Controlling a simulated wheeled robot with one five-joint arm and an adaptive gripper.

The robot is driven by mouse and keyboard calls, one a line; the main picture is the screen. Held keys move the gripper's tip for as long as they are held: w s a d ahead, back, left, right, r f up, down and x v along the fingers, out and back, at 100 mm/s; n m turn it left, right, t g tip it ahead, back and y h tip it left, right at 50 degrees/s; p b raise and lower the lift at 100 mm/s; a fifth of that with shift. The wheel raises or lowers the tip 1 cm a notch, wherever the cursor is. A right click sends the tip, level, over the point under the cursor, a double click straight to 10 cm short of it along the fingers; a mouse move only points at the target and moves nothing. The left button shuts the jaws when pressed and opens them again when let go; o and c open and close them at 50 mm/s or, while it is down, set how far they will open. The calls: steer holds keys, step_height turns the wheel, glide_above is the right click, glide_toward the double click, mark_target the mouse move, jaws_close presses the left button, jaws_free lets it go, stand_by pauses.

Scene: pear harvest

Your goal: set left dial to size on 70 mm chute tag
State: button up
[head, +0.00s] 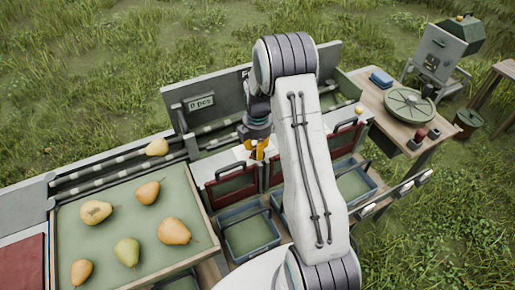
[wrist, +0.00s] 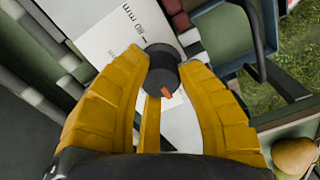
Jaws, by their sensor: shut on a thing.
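My gripper (wrist: 165,75) has its yellow fingers closed on either side of a dark round dial knob (wrist: 160,58). The knob has an orange pointer mark (wrist: 167,92) on its near side, toward the bottom of the wrist view. The dial sits on a white plate (wrist: 112,42) printed "80 mm" beside a tick; other markings are covered by the fingers. In the head view my gripper (head: 256,153) is down at the white plate (head: 212,166) above the chutes, and hides the knob. I cannot read any 70 mm chute tag.
A tray (head: 207,222) with several pears stands at left; one pear (head: 157,147) lies on the rails. A counter (head: 201,103) reads "0 pcs". Dark red flaps (head: 232,188) and green bins (head: 250,233) are below. A side table (head: 435,122) holds a round green lid (head: 409,104).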

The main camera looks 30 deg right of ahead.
steer(key=shift+s+a+f+m+b, duration=0.1)
steer(key=shift+f+m+b, duration=0.1)
steer(key=shift+m+b, duration=0.6)
steer(key=shift+m, duration=0.2)
steer(key=m+b, duration=0.2)
steer(key=m, duration=0.1)
steer(key=m+b, duration=0.2)
steer(key=m, duration=0.4)
steer(key=shift+m+b, duration=0.35)
steer(key=shift+m, duration=0.05)
steer(key=m+b, duration=0.1)
steer(key=m, duration=0.5)
steer(key=shift+b, duration=0.35)
steer(key=m, duration=0.3)
steer(key=m+b, duration=0.1)
steer(key=m, duration=0.1)
steer(key=shift+w+d+r+m, duration=0.15)
steer(key=shift+w+d+m, duration=0.05)
steer(key=shift+m, duration=0.2)
steer(key=o, duration=1.2)
